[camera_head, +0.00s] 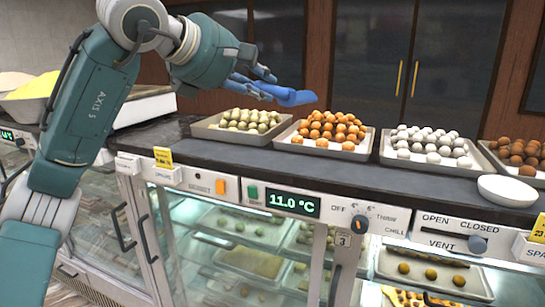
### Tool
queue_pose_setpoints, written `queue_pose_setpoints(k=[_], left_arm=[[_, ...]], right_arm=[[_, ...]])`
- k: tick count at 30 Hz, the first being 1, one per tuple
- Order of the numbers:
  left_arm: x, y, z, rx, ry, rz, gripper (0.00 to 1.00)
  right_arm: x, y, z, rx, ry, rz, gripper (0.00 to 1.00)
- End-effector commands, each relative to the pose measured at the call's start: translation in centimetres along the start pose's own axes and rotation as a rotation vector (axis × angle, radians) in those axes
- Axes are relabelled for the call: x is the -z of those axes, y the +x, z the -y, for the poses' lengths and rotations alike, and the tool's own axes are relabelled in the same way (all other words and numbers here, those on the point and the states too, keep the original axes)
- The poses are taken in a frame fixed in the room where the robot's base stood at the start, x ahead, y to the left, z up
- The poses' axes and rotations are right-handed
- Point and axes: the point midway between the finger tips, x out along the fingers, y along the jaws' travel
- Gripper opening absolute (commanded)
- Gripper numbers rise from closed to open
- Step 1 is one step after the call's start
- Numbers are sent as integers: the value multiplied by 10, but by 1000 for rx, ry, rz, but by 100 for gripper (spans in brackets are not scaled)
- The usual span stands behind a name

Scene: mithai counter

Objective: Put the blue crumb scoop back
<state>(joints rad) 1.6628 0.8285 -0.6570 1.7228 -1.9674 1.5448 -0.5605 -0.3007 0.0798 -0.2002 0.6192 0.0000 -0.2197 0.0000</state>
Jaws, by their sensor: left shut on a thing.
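The blue crumb scoop (290,97) shows in the head view, held in the air above the back edge of the tray of pale green sweets. My left gripper (256,84) is shut on it. The scoop's bowl points right, toward the tray of orange sweets. The gripper's fingers cover part of its handle. My left arm comes in from the left, in front of the counter. My right gripper is out of the frame.
On the dark countertop (230,154) stand a pale green sweets tray (206,130), an orange sweets tray (345,155), a white sweets tray (425,163) and a brown sweets tray (490,150). A white bowl (507,190) sits near the front edge. Below are a control panel and glass display case.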

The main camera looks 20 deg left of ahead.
Motion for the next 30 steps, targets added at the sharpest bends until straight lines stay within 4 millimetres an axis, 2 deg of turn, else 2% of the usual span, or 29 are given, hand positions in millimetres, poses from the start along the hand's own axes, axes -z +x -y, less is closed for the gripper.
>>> queue_pose_setpoints(k=[1, 6, 11, 17, 24, 30], left_arm=[[9, 8, 13, 3, 0, -4, 0], [32, 26, 48, 5, 1, -4, 0], [47, 40, 73, 3, 1, -1, 0], [55, 47, 86, 1, -1, 1, 0], [71, 60, 111, 2, 0, -1, 0], [72, 62, 113, 0, 0, 2, 0]], right_arm=[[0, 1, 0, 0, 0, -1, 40], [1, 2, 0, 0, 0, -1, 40], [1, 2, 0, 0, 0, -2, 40], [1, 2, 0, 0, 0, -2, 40], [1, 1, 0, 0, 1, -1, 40], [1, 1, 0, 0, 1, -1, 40]])
